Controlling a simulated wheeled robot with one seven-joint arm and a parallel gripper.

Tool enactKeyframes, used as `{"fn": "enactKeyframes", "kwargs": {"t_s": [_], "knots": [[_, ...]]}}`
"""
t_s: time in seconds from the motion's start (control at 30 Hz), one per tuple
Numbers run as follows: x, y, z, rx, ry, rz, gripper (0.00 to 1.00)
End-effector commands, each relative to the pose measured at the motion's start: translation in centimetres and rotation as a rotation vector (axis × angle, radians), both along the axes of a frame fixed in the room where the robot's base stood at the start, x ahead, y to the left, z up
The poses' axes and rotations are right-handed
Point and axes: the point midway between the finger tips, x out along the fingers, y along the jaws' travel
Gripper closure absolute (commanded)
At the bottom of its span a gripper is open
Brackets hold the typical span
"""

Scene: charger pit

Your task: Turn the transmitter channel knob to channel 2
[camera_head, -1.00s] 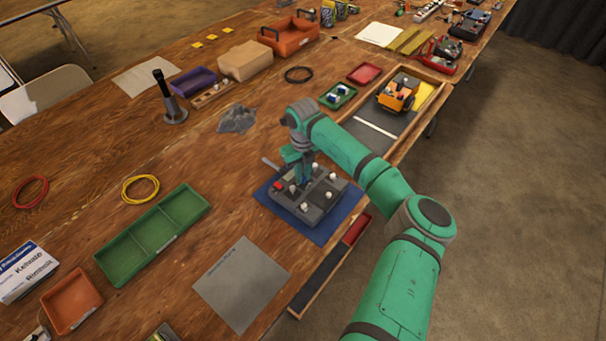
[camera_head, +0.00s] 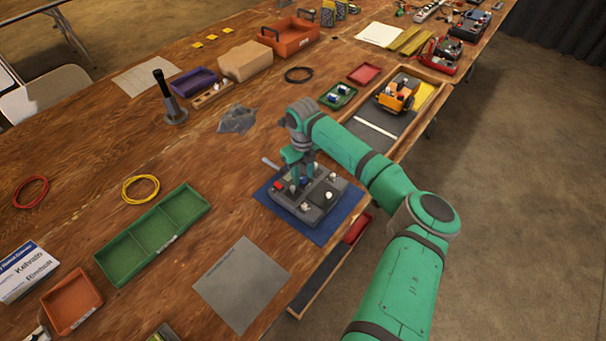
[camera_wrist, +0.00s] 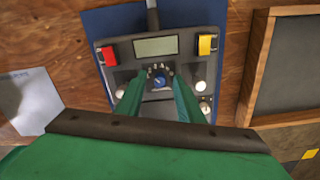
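The transmitter (camera_head: 317,208), a dark grey box with a small screen, a red and a yellow switch and white-capped sticks, lies on a blue mat (camera_head: 336,234). Its blue channel knob (camera_wrist: 158,81) sits below the screen in the wrist view, with small pale marks in an arc above it. The knob's pointer setting is too small to read. My gripper (camera_wrist: 159,80) points down at the transmitter, with one green finger on each side of the knob. The fingers look apart, with gaps beside the knob; contact is not visible. The gripper also shows in the head view (camera_head: 299,172).
White sticks stand close to my fingers. A wooden tray with an orange vehicle (camera_head: 396,95) lies beyond, and a green divided tray (camera_head: 152,234) lies left. A grey sheet (camera_head: 242,284) lies nearby. The table's right edge is close to the transmitter.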

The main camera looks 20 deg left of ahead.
Motion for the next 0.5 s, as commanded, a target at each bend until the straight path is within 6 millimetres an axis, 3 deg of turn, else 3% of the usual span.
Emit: {"fn": "enactKeyframes", "kwargs": {"t_s": [0.27, 0.5], "knots": [[0.0, 0.0, 1.2, 0.0, 0.0, 0.0, 0.66], [0.1, -0.1, 5.6, -0.002, -0.002, 0.0, 0.66]]}}
